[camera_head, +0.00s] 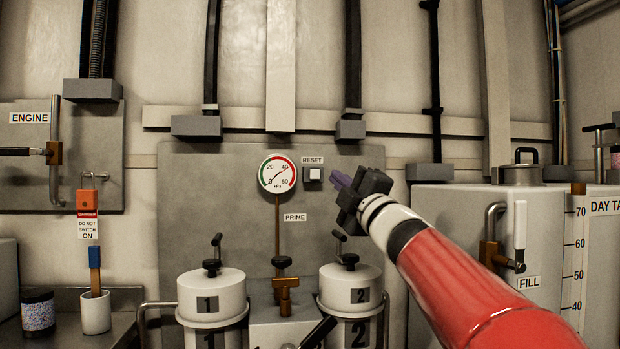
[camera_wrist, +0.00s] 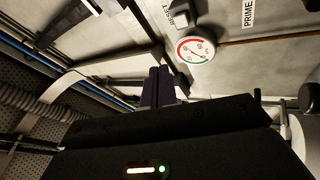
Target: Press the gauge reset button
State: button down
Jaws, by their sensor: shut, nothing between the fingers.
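The white square reset button (camera_head: 313,174) sits on the grey panel under a "RESET" label (camera_head: 313,160). The round pressure gauge (camera_head: 277,174) is just left of it, with a white face and a green and red rim. My gripper (camera_head: 337,179) is shut and empty, its purple fingertips a little right of the button and seemingly apart from it. In the wrist view the shut fingers (camera_wrist: 158,86) point up toward the panel.
Below the gauge stand two white canisters marked 1 (camera_head: 211,296) and 2 (camera_head: 350,290), with valve handles on top. A brass valve (camera_head: 285,290) sits between them. A day tank (camera_head: 590,235) stands at the right. The panel around the button is flat and fairly clear.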

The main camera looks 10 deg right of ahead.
jog(key=a+n+y, duration=0.1)
jog(key=w+r+n+y, duration=0.1)
jog(key=n, duration=0.1)
jog(key=shift+a+g+y, duration=0.35)
jog(key=shift+g+y, duration=0.05)
jog(key=p, duration=0.4)
send_near(312, 169)
jog(key=shift+s+a+r+x, duration=0.1)
jog(key=shift+x, duration=0.75)
jog(key=shift+s+a+r+x, duration=0.1)
jog(key=shift+x, duration=0.8)
jog(key=shift+s+a+r+x, duration=0.1)
jog(key=shift+x, duration=0.75)
jog(key=shift+w, duration=0.1)
jog(key=shift+w, duration=0.35)
jog(key=shift+w+p, duration=0.4)
dwell(0.3)
jog(key=shift+s+b, duration=0.6)
jog(key=shift+s, duration=0.25)
